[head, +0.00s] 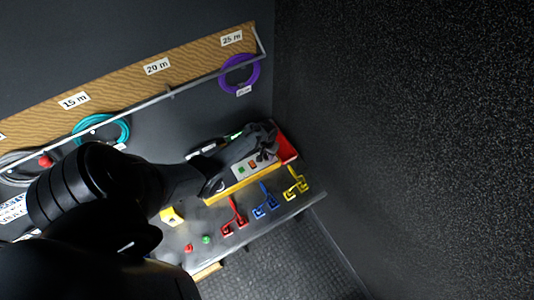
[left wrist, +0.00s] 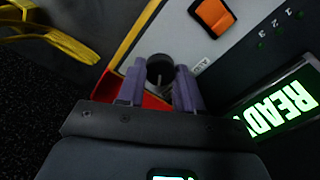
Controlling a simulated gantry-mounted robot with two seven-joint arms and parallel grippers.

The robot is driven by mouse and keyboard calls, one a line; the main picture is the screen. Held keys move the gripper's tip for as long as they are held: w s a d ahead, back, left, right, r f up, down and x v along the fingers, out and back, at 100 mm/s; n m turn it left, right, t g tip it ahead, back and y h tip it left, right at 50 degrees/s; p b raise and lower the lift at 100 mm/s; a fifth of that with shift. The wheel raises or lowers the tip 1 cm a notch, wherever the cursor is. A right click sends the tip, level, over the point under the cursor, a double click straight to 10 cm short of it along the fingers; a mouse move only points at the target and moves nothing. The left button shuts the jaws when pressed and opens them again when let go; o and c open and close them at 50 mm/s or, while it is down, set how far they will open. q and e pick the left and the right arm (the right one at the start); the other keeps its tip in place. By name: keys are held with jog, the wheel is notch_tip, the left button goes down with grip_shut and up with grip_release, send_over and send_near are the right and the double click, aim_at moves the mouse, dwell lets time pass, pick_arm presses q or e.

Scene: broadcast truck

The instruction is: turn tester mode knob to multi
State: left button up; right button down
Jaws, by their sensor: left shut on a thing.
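The tester (head: 241,171) is a pale-faced box with yellow trim and a red end, on the bench in the head view. Its pale panel (left wrist: 190,40) fills the middle of the left wrist view. The dark round mode knob (left wrist: 160,68) sits near the panel's edge, with a small, unreadable label beside it. My left gripper (left wrist: 158,88) is shut on the knob, one grey-purple finger on each side. In the head view my left gripper (head: 265,150) reaches over the tester's far end and hides the knob. My right gripper is not in view.
The tester has an orange switch (left wrist: 213,16) and a lit READY screen (left wrist: 282,106). Red (head: 235,218), blue (head: 266,203) and yellow (head: 296,183) looped items lie along the bench front. A purple cable coil (head: 257,72) hangs behind. A dark wall stands at right.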

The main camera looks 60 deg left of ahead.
aim_at(267, 156)
pick_arm(q)
jog(key=shift+m, duration=0.3)
jog(key=o, duration=1)
jog(key=shift+o, duration=0.2)
jog(key=shift+r, duration=0.1)
jog(key=shift+r, duration=0.3)
notch_tip(267, 156, up, 10)
jog(key=p, duration=0.2)
